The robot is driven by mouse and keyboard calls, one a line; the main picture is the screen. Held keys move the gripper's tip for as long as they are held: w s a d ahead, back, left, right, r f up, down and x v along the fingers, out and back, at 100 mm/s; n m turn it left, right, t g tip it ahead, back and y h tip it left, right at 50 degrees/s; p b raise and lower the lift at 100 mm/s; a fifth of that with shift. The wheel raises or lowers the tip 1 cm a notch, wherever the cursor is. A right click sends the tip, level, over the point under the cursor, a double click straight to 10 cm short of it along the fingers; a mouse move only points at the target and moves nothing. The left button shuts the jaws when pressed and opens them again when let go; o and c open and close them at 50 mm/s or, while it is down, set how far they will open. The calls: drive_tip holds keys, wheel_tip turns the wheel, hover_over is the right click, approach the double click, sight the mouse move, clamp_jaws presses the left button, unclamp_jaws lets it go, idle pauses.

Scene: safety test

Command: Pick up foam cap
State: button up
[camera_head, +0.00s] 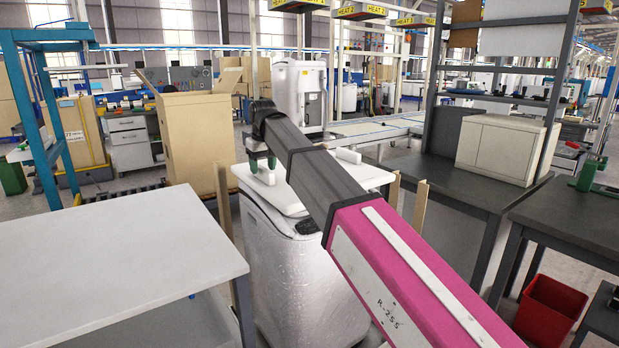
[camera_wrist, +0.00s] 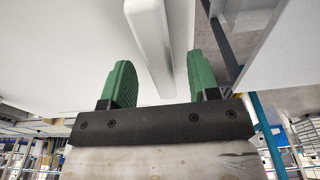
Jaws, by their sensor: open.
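The foam cap (camera_head: 372,176) is a white slab with raised blocks, lying on top of a silvery wrapped appliance (camera_head: 285,265) in the head view. My arm crosses in front of its middle and hides part of it. My gripper (camera_head: 262,162) has green fingers and is at the cap's left part, by a raised white block. In the wrist view my gripper (camera_wrist: 160,60) is open, with a long white ridge of the foam cap (camera_wrist: 152,35) showing between the two fingers. Gaps show on both sides of the ridge. I cannot tell how deep the fingers reach beside it.
A white-topped table (camera_head: 110,265) stands at the left front. A tall cardboard carton (camera_head: 195,135) stands behind it. Wooden posts (camera_head: 421,205) stand beside the appliance. A dark bench (camera_head: 435,180) with a pale box (camera_head: 500,148) and a red bin (camera_head: 550,310) are at the right.

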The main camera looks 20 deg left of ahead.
wheel_tip(320, 180, down, 2)
drive_tip(key=shift+a+f, duration=0.15)
drive_tip(key=shift+f, duration=0.05)
drive_tip(key=shift+w, duration=0.1)
clamp_jaws()
drive_tip(key=shift+r, duration=0.1)
